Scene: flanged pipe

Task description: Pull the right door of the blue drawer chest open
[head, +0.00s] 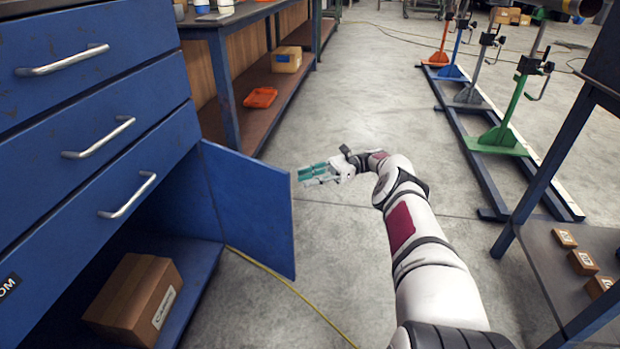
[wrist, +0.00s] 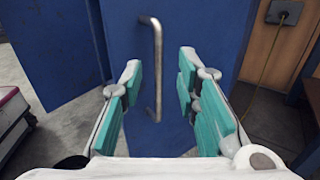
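The blue drawer chest (head: 88,105) stands at the left in the head view. Its right door (head: 250,205) stands swung well out from the front, with the lower compartment exposed. The door's upright metal handle (wrist: 156,70) shows in the wrist view on a blue panel (wrist: 128,40); it is hidden in the head view. My gripper (head: 303,173) is just right of the door's free edge. In the wrist view my gripper (wrist: 158,76) is open, with teal finger pads on either side of the handle's line. No contact with the handle is visible.
A cardboard box (head: 135,298) lies in the chest's lower compartment. A workbench (head: 228,75) with an orange tray (head: 261,97) on its shelf stands behind. Pipe stands (head: 500,135) and a dark table (head: 560,265) are at the right.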

